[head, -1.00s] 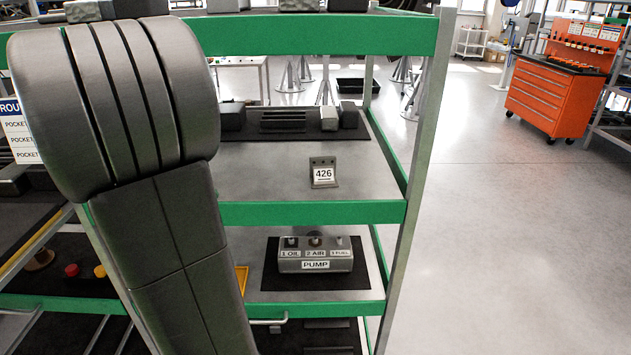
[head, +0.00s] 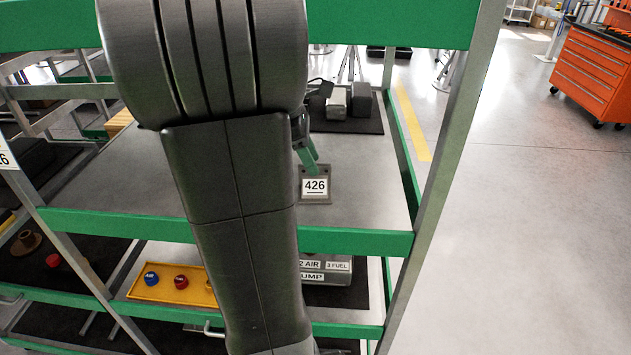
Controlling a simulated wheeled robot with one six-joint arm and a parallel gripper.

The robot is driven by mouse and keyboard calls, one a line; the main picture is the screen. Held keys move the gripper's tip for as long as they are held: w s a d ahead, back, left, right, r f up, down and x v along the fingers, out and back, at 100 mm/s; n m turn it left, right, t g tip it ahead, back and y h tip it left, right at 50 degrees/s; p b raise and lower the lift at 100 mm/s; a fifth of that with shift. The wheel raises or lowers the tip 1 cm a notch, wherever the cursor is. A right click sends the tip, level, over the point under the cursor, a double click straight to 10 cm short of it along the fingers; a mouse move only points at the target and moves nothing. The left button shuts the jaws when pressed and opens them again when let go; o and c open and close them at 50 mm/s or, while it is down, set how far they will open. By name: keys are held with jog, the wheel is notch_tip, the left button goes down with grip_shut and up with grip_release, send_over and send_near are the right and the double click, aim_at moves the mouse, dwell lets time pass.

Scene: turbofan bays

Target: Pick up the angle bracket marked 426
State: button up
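The angle bracket marked 426 (head: 315,198) is a small grey metal piece with a white label. It stands on the grey middle shelf (head: 365,185) of the green-edged rack, right of my arm. My gripper (head: 309,163) shows only in part beside my arm, with green fingers pointing down at the top edge of the bracket. The fingertips look very near or touching the bracket; I cannot tell which. The opening between the fingers is not clear, and my arm hides the rest of the gripper.
A black mat with grey blocks (head: 336,103) lies behind the bracket. The green upper shelf edge (head: 390,25) runs above, and a green front rail (head: 355,241) runs below. The pump box (head: 335,266) and a yellow tray (head: 160,287) are on the lower shelf.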

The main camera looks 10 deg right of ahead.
jog(key=shift+x, duration=0.8)
jog(key=shift+a, duration=0.1)
grip_shut()
